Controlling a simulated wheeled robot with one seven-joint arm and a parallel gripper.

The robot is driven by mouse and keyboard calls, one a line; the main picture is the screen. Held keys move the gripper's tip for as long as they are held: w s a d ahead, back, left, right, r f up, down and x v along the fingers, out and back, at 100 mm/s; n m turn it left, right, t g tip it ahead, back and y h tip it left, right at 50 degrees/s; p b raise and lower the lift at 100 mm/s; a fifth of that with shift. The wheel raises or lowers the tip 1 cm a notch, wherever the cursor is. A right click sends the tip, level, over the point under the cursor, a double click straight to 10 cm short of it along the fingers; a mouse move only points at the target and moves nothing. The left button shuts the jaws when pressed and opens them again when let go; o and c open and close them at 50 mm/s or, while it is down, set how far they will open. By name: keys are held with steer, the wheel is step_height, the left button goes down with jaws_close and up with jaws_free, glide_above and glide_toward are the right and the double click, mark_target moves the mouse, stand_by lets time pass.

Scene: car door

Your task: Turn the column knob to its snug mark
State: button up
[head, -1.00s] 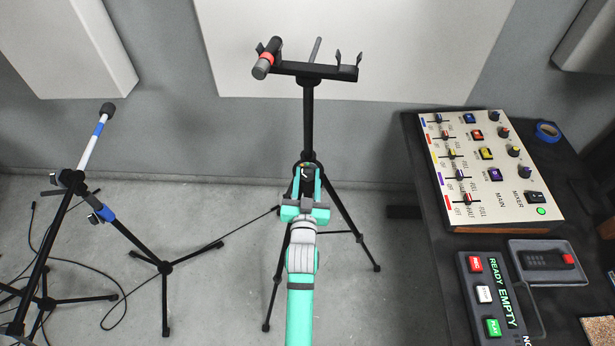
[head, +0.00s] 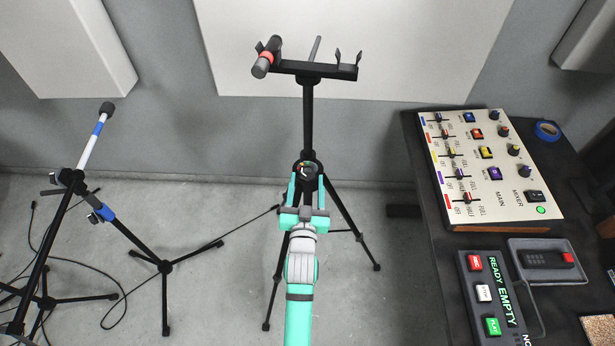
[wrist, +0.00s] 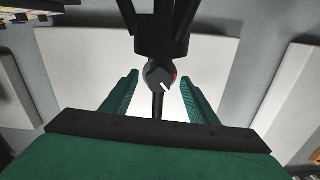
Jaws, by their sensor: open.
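The column knob (head: 307,170) is a dark round knob on the black stand's column (head: 308,120), below its top bar. In the wrist view the knob (wrist: 157,74) shows a white pointer line at its lower right and a red mark at its right edge. My gripper (head: 307,182) is open in front of the column, with one teal finger on each side of the knob. In the wrist view both fingers of my gripper (wrist: 159,79) stand clear of the knob, with gaps on both sides. Any other marks around the knob are too small to read.
A dark microphone with a red band (head: 267,57) lies on the stand's top bar (head: 315,72). A second microphone stand (head: 72,180) is at the left, with cables on the floor. A desk with a mixer (head: 490,170) is at the right. The floor around the tripod legs is mostly clear.

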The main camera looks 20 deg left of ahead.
steer(key=v, duration=0.8)
stand_by(0.4)
steer(key=s+d+f+m+h, duration=0.1)
steer(key=s+d+f, duration=0.2)
steer(key=s+d, duration=0.35)
steer(key=s+d+f+m+h, duration=0.1)
steer(key=s+d+f+h, duration=0.15)
steer(key=s, duration=0.65)
steer(key=s+d+r+g, duration=0.1)
steer(key=s+d, duration=0.2)
steer(key=s, duration=0.5)
steer(key=s+d+r+g+h, duration=0.1)
steer(key=s+d, duration=0.3)
steer(key=s, duration=0.5)
steer(key=shift+r, duration=0.6)
